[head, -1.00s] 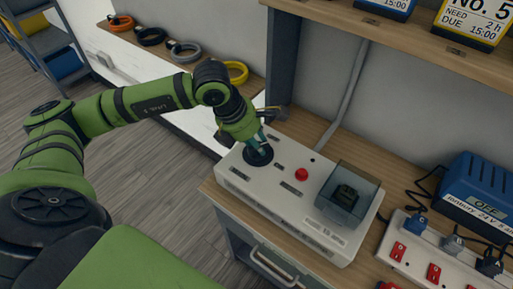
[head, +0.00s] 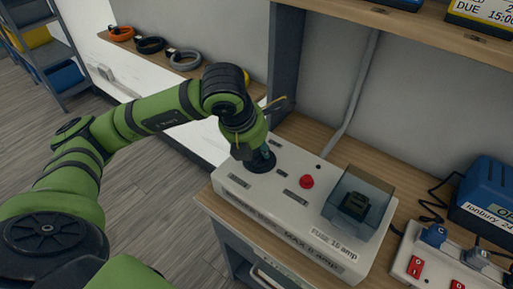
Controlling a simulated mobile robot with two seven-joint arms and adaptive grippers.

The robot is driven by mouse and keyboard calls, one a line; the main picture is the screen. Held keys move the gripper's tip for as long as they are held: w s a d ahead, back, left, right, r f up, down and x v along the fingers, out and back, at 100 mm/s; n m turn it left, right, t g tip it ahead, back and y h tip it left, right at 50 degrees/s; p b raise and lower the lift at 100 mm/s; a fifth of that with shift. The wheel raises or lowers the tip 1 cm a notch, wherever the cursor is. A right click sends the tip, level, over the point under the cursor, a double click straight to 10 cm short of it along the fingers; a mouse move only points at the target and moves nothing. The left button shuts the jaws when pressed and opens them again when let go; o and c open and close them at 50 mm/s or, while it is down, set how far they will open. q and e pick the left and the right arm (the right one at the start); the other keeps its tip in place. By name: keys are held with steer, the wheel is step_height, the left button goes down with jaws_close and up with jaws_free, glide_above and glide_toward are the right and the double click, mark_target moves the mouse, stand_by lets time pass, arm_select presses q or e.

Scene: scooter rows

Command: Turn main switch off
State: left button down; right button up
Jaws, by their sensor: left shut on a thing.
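A white switch box (head: 236,202) stands on the wooden bench in the head view. A round black switch base (head: 262,166) is at the left of its top face; I take it for the main switch. My left gripper (head: 258,153) comes down over it from above and is shut on the switch's handle. The wrist and fingers hide most of the handle, so I cannot tell its position. A red button (head: 306,182) and a clear-lidded fuse housing (head: 360,202) sit to the right on the same box. My right gripper is not in view.
A power strip (head: 398,266) with red switches and plugs and a blue charger (head: 488,198) stand to the right. A shelf edge (head: 400,22) overhangs the back. A ledge (head: 185,66) with coiled rings is at the back left.

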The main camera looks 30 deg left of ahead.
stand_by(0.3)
arm_select(q)
steer(key=c, duration=1)
jaws_free()
steer(key=v, duration=1.2)
steer(key=shift+w, duration=0.1)
